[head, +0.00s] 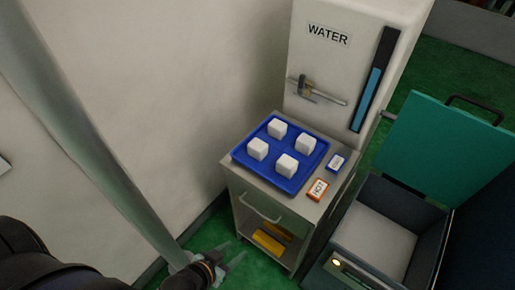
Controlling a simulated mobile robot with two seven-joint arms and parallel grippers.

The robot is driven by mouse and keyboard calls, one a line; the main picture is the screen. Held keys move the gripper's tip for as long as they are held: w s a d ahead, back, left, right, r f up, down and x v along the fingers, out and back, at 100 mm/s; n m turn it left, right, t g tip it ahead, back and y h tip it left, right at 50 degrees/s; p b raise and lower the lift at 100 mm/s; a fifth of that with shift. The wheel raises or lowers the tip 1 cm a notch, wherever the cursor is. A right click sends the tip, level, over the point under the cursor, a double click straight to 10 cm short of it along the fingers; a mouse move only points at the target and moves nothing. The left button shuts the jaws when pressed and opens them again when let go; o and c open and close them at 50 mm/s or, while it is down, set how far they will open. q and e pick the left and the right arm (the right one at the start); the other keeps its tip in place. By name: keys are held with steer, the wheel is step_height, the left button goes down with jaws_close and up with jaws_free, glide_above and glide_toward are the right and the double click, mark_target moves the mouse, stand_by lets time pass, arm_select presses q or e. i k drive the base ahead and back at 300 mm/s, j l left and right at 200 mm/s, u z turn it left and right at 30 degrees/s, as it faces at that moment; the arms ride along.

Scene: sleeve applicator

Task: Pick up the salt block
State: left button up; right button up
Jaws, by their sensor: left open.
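Several white salt blocks sit apart from each other in a blue tray on top of a small grey cabinet: one at the back (278,129), one at the right (306,145), one at the left (258,149) and one at the front (287,165). The tray (240,157) has a raised rim. My left gripper (238,256) is open and empty, low over the green floor, left of the cabinet and well below the tray. My right gripper is not in view.
A white water tank (335,60) with a tap (304,88) stands behind the tray. The cabinet (262,205) has a handle and yellow items below. An open dark chest (375,240) stands right.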

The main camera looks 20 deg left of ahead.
mark_target(259, 149)
steer(key=l+u, duration=0.15)
steer(key=u, duration=0.65)
steer(key=i+l, duration=0.05)
